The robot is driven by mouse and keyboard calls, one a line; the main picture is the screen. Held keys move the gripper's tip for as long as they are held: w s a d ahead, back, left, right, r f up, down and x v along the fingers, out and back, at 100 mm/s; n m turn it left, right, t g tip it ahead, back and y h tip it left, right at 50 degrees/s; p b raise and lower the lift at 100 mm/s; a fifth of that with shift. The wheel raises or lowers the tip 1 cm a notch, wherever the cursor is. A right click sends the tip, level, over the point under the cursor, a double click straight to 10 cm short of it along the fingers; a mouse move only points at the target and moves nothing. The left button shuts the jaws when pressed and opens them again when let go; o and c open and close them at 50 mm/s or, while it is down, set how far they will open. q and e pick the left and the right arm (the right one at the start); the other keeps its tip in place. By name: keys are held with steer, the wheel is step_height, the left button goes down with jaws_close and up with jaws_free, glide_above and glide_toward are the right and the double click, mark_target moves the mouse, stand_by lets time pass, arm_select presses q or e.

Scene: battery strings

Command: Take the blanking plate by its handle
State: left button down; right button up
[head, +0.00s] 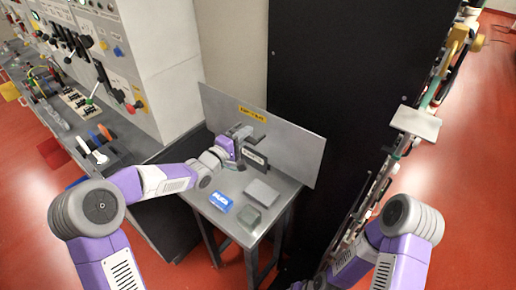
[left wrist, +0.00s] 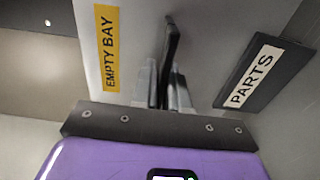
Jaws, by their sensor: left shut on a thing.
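The blanking plate (head: 298,150) is a wide grey sheet standing upright at the back of a small metal table. It bears a yellow label, which reads "EMPTY BAY" in the left wrist view (left wrist: 107,50). Its dark bar handle (left wrist: 171,40) sticks out from the plate. My left gripper (head: 240,138) is at the plate's front face, and its fingers (left wrist: 165,88) are shut on the handle, one on each side. In the head view the gripper mostly hides the handle. My right arm comes in at the lower right; its gripper is not in view.
A dark "PARTS" sign (left wrist: 253,72) stands close beside the left gripper. On the table (head: 222,230) are a blue box (head: 221,202), a grey block (head: 262,193) and a greenish-grey box (head: 249,216). A tall black cabinet (head: 345,80) rises behind; a control bench (head: 130,150) is at left.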

arm_select(q)
steer(key=shift+s+r+p, duration=0.1)
steer(key=shift+r+p, duration=1.35)
steer(key=shift+r, duration=0.45)
steer(key=shift+a, duration=0.1)
steer(key=p+v, duration=0.4)
steer(key=v, duration=0.9)
steer(key=shift+s, duration=0.4)
stand_by(1.1)
steer(key=shift+a, duration=0.15)
steer(key=shift+w, duration=0.1)
